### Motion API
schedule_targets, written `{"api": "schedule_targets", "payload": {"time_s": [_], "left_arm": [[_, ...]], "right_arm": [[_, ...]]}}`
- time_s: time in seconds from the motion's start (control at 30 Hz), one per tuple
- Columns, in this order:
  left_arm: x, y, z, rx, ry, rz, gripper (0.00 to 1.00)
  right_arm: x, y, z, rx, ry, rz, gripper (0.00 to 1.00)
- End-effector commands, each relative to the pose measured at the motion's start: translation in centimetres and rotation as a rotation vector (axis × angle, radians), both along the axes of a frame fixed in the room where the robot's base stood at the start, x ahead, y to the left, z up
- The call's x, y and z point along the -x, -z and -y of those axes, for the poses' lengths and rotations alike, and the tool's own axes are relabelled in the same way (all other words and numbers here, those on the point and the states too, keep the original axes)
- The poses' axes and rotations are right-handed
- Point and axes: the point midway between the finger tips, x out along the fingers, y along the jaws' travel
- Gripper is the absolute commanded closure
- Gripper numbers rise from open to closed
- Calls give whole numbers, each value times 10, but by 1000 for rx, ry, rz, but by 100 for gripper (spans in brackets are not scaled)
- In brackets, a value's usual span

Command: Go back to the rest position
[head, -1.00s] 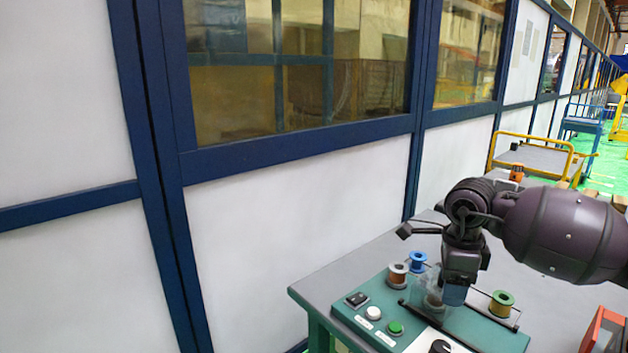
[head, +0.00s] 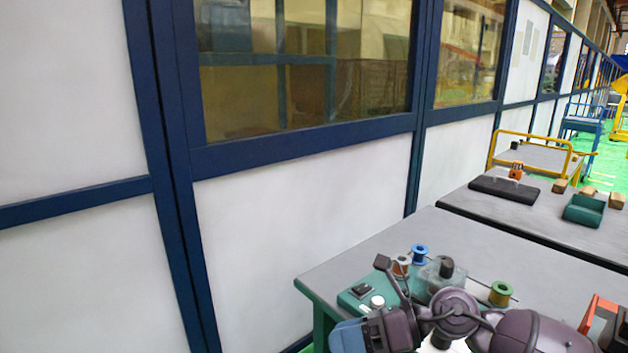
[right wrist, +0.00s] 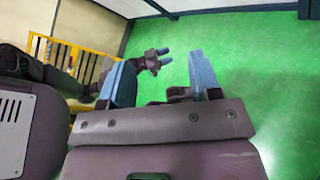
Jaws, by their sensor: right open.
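My right gripper (head: 350,336) is low in the head view, in front of the table's near left part, with its blue fingers partly cut off by the lower edge. In the right wrist view its two blue fingers (right wrist: 161,62) stand wide apart with nothing between them, over the green floor. My left gripper (right wrist: 160,59) shows small and far off in the right wrist view, with blue tips; its opening is too small to judge. It is not in the head view.
The winding machine (head: 361,304) stands on the grey table (head: 349,268), partly hidden by my right arm. It bears a brown spool (head: 401,266), a blue spool (head: 420,254) and a green spool (head: 501,293). A white wall (head: 300,216) runs behind.

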Motion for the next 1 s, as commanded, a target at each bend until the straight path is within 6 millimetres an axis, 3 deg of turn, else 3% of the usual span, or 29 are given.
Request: {"api": "schedule_targets", "payload": {"time_s": [0.1, 0.23, 0.47, 0.57, 0.77, 0.87, 1.0], "left_arm": [[3, 1, -1, -1, -1, -6, 57], [6, 3, -2, -2, -2, -12, 57], [6, 4, -2, -3, -2, -14, 57], [5, 3, -2, -3, -1, -11, 57], [-1, 1, -1, -3, 2, -1, 57], [-3, 0, -1, -3, 4, 4, 57], [-4, -1, -1, -3, 4, 5, 57]], "right_arm": [[7, -16, -9, -247, 140, -129, 43], [4, -32, -2, -497, 321, -286, 43], [-8, -33, 46, -881, 695, -596, 43], [-9, -19, 75, -1023, 873, -743, 43], [6, 31, 137, -1255, 1260, -1045, 43], [26, 63, 166, -1341, 1464, -1201, 43], [69, 110, 198, -1425, 1757, -1421, 43]]}}
